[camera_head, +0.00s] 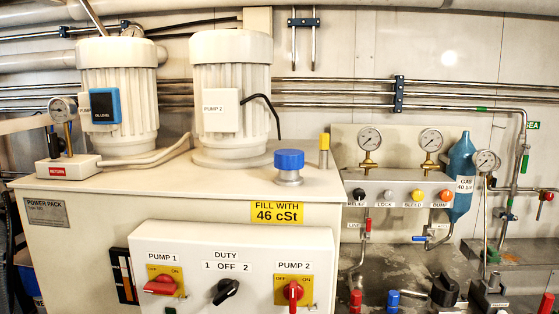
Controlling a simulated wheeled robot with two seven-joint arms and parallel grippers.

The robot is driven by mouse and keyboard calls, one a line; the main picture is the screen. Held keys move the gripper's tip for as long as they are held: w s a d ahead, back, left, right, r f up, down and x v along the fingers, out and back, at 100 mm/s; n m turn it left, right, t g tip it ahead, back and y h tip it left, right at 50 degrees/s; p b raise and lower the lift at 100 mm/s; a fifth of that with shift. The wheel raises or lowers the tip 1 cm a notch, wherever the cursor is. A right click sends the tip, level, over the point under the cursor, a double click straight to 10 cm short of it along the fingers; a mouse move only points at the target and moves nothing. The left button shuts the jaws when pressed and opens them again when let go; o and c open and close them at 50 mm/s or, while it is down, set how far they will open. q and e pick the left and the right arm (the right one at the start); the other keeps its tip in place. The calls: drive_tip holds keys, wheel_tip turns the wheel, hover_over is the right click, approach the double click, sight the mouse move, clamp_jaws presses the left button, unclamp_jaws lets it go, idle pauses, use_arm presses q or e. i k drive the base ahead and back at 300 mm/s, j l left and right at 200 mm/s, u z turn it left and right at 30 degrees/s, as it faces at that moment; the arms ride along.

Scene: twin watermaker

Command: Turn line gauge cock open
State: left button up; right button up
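Two round gauges, a left one (370,139) and a right one (431,140), stand on brass fittings on the beige manifold block at the right. Below the block, a small red-handled valve (368,226) hangs beside a small label (354,225) that seems to read LINE. A blue-handled valve (420,238) sits on the pipe to its right. A third gauge (485,161) stands on a thin pipe further right. I cannot tell for certain which handle is the line gauge cock, nor its position. Neither of my grippers is in view.
The power pack cabinet (90,208) with two pump motors fills the left. Its switch box (235,255) juts out in front. Below the manifold, red levers (355,300), a blue lever (393,300) and a black knob (445,291) stand up. Pipes crowd the right side.

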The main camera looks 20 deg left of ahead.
sight(368, 164)
drive_tip(key=i+l+u, duration=0.25)
drive_tip(key=l+u, duration=0.2)
drive_tip(key=l, duration=0.15)
drive_tip(key=i+l+u, duration=0.25)
drive_tip(key=k+l, duration=0.1)
drive_tip(key=l, duration=0.15)
